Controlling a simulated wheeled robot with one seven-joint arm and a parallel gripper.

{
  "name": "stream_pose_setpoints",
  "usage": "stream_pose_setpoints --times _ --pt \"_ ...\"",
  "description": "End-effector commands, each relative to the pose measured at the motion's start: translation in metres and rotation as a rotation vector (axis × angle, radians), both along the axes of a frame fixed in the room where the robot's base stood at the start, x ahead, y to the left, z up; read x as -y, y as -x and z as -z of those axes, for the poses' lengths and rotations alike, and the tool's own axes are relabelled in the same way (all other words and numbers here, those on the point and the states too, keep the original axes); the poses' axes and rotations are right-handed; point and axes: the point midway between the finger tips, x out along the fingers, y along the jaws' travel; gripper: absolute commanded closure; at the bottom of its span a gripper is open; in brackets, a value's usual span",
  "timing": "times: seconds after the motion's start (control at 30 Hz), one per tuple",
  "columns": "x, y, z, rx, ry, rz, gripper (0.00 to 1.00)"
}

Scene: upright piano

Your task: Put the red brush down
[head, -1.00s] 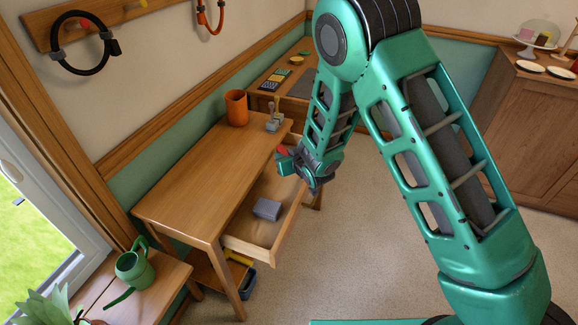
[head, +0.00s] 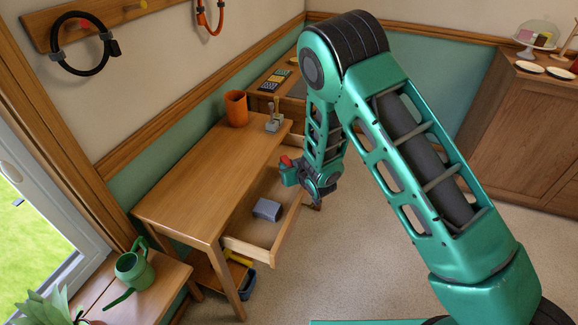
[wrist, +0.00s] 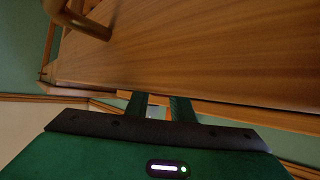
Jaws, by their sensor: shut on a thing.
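The red brush (head: 286,161) shows as a small red piece at the fingers of my gripper (head: 289,172) in the head view. My gripper is shut on it, beside the wooden table (head: 185,185) and over the far part of its open drawer (head: 262,245). The rest of the brush is hidden by the gripper. In the wrist view my gripper's fingers (wrist: 160,105) point toward the wooden table (wrist: 190,65); I cannot make out the brush there.
A grey block (head: 267,209) lies in the drawer. An orange cup (head: 236,108) and a grey-based item (head: 273,122) stand at the table's far end. The middle of the tabletop is clear. A green watering can (head: 133,268) stands at lower left.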

Motion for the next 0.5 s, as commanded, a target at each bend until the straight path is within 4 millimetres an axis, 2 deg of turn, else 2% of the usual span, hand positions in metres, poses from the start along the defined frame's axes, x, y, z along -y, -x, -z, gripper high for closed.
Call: stream_pose_setpoints --times 0.43,0.47,0.5 --pt "0.0007 -0.0003 0.009 0.001 -0.001 0.001 1.0" --pt "0.0007 -0.0003 0.009 0.0 0.0 0.001 0.71" --pt "0.0007 -0.0003 0.009 0.0 0.0 0.001 0.62"
